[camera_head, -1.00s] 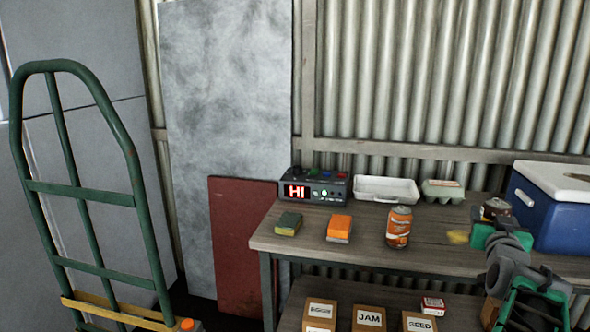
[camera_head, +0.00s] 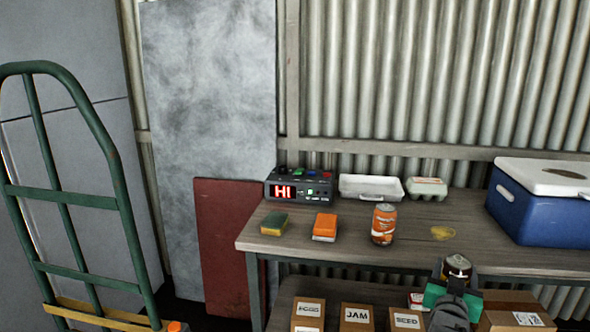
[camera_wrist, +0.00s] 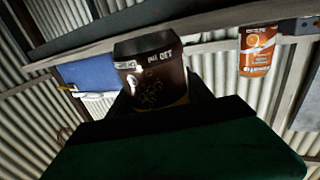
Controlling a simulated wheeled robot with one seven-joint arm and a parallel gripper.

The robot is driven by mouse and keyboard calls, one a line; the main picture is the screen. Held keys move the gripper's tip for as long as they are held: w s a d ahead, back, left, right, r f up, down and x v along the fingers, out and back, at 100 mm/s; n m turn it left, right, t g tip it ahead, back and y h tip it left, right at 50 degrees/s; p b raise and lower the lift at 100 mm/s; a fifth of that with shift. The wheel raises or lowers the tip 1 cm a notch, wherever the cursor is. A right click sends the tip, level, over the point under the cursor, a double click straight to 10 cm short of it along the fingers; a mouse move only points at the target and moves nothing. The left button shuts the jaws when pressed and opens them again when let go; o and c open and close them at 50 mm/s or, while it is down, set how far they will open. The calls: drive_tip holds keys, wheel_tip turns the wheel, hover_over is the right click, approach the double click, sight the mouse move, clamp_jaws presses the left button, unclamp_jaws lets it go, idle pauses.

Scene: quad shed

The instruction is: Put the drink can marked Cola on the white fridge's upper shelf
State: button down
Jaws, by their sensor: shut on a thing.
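A dark brown can (camera_head: 457,266) stands upright in my gripper (camera_head: 455,282), in front of the bench's front edge in the head view. My gripper has green finger parts and is shut on the can. The dark can also shows in the wrist view (camera_wrist: 152,78), above the green gripper part (camera_wrist: 180,145); its label is too small to read surely as Cola. A tall pale grey cabinet (camera_head: 65,60) with a seam stands at the far left of the head view. I cannot tell whether it is the white fridge.
The wooden bench (camera_head: 345,255) holds an orange can (camera_head: 384,225), sponges, a clock box, a tray, an egg carton and a blue cooler (camera_head: 535,218). Labelled boxes (camera_head: 357,317) sit below. A green hand truck (camera_head: 75,195) stands before the cabinet.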

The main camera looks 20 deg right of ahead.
drive_tip(key=w+a+f+n+t+y, duration=0.2)
drive_tip(key=w+a+f+y, duration=0.15)
drive_tip(key=a, duration=0.55)
drive_tip(key=w+a+f+n+t+y, duration=0.2)
drive_tip(key=w+a+f, duration=0.25)
drive_tip(key=a, duration=0.55)
drive_tip(key=w+a+n+t+y, duration=0.1)
drive_tip(key=w+a+n+y, duration=0.25)
drive_tip(key=a, duration=0.75)
drive_tip(key=w+a+n+t+y, duration=0.1)
drive_tip(key=w+a+n+y, duration=0.3)
drive_tip(key=a, duration=0.8)
drive_tip(key=s+r+p, duration=0.3)
drive_tip(key=r+p, duration=0.9)
drive_tip(key=r, duration=0.1)
drive_tip(key=s+r+m+p, duration=0.1)
drive_tip(key=s+r+p, duration=0.2)
drive_tip(key=r+p, duration=0.9)
wheel_tip(320, 180, up, 2)
drive_tip(key=shift+s+d+r+y+p, duration=0.2)
drive_tip(key=shift+s+d+y+p, duration=0.1)
drive_tip(key=shift+s+y+p, duration=0.1)
drive_tip(key=shift+m, duration=0.25)
